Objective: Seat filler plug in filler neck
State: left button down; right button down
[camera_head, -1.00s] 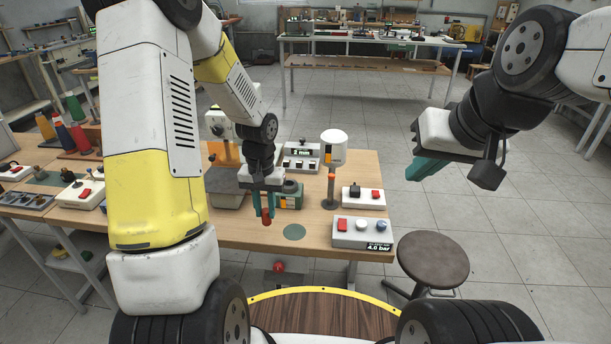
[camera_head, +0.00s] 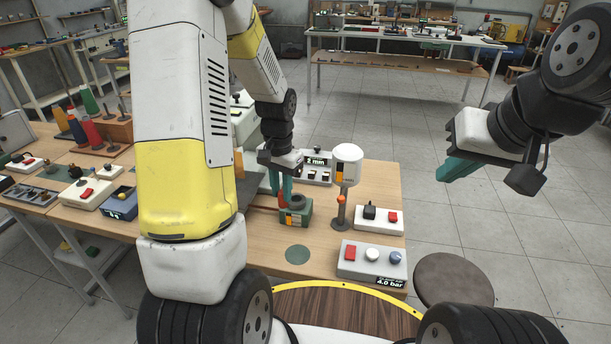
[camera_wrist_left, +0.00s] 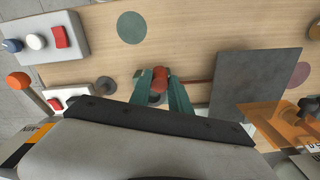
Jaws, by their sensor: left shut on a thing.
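My left gripper (camera_head: 282,186) has green fingers and is shut on the red filler plug. The plug shows between the fingertips in the left wrist view (camera_wrist_left: 160,77). In the head view, the fingers point down just above a small green block (camera_head: 296,214) with a dark round opening on top, which looks like the filler neck. The fingers mostly cover the plug there, so I cannot tell whether it touches the opening. My right gripper (camera_head: 460,169) is in the air right of the bench, away from the block; its finger gap cannot be made out.
A switch box (camera_head: 378,219) and a 4.0 bar control box (camera_head: 372,262) are on the bench's right side. A flat green disc (camera_head: 297,254) lies on clear bench top in front. A stool (camera_head: 452,279) stands at right.

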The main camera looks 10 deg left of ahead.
pick_arm(q)
jog(key=w, duration=0.2)
jog(key=w+d, duration=0.1)
jog(key=w, duration=0.1)
jog(key=w+d, duration=0.1)
jog(key=w, duration=0.1)
jog(key=shift+f, duration=0.3)
jog(key=shift+w+d+f, duration=0.15)
jog(key=shift+w+d, duration=0.05)
jog(key=shift+w, duration=0.05)
jog(key=shift+f, duration=1.6)
jog(key=shift+s+f, duration=0.1)
jog(key=shift+f, duration=0.05)
jog(key=c, duration=1.2)
grip_release()
